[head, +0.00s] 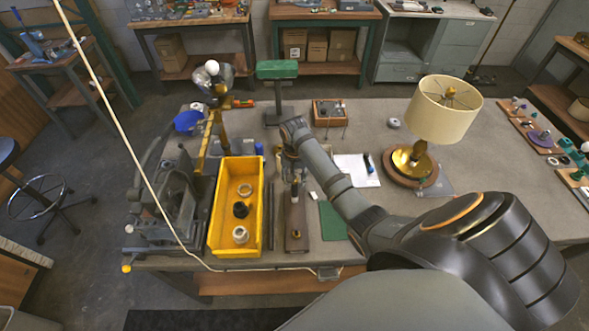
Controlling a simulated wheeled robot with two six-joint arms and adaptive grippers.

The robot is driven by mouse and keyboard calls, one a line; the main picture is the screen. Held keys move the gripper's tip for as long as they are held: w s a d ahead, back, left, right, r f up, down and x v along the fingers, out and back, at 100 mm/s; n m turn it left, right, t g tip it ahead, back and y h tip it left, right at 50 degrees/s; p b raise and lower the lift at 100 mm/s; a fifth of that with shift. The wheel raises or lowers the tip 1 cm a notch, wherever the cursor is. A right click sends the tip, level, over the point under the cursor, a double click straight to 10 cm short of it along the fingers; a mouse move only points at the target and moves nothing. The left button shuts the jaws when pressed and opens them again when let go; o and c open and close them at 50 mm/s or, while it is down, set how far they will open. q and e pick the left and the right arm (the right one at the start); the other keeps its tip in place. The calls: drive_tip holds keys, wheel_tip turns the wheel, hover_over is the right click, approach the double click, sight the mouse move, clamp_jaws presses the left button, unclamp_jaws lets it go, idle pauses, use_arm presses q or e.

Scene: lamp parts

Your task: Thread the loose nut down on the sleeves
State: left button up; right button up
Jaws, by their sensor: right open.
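My right gripper (293,174) points down over the upper end of a narrow brown block (296,237) in the middle of the bench. It is open. A slim upright part with a pale top (295,199) stands on that block just below the gripper, and the gripper and wrist hide what lies behind. I cannot make out the sleeves for certain or whether a nut sits on them. The yellow bin (262,215) left of the block holds a pale ring (245,189), a black round part (240,210) and a whitish collar (240,234). My left gripper is not in view.
A grey machine (165,208) stands left of the bin. A finished-looking lamp (442,110) stands to the right. White paper (356,170) and a green mat (334,221) lie nearer. A green-topped stand (277,70) rises behind.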

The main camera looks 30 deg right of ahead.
drive_tip(key=n, duration=0.8)
drive_tip(key=shift+s+d+n, duration=0.15)
drive_tip(key=shift+d+n, duration=0.15)
drive_tip(key=shift+n, duration=0.1)
clamp_jaws()
drive_tip(key=m, duration=0.7)
drive_tip(key=shift+a, duration=0.25)
drive_tip(key=m, duration=0.6)
drive_tip(key=shift+w+a+f+m, duration=0.1)
drive_tip(key=shift+w+m, duration=0.15)
drive_tip(key=shift+m, duration=0.15)
